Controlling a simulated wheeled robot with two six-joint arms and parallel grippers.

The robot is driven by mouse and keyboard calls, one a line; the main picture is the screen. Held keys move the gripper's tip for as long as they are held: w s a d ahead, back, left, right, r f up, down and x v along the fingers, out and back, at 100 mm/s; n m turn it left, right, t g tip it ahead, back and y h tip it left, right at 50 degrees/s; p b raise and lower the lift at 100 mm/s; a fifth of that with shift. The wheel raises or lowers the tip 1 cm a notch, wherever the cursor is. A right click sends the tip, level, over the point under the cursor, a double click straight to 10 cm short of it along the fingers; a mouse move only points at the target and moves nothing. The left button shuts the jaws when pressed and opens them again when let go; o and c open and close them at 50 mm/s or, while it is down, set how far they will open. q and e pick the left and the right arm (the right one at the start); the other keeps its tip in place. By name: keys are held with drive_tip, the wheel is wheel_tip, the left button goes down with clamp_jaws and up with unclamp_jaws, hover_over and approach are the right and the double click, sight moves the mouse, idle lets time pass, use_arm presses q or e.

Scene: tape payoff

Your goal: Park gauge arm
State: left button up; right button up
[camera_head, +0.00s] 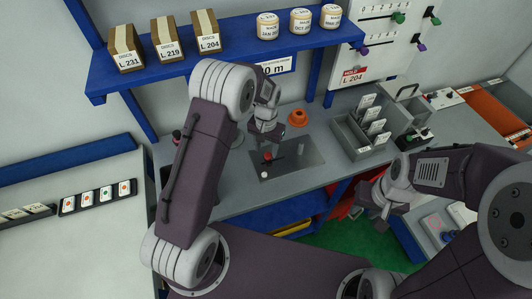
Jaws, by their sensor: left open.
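A dark flat plate (305,163) lies on the grey bench, with a small red knob (267,157) and a small white round piece (264,175) on its left part. A short upright dark post (300,149) stands farther right on the plate. Which of these parts is the gauge arm I cannot tell at this size. My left gripper (268,138) is open just above and behind the red knob; whether it touches anything is unclear. My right gripper (378,212) hangs low in front of the bench, over the green floor; its fingers are too small to read.
An orange cone-shaped piece (297,117) stands behind the plate. A grey divided rack (352,138) with labelled cards is to the right. A blue shelf (200,62) with boxes and jars overhangs the back. A board with coloured knobs (375,50) stands behind right.

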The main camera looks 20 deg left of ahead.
sight(266, 156)
use_arm(q)
wheel_tip(266, 156, up, 5)
drive_tip(key=shift+s+r+b, duration=0.1)
drive_tip(key=shift+b, duration=0.25)
drive_tip(key=shift+r, duration=0.45)
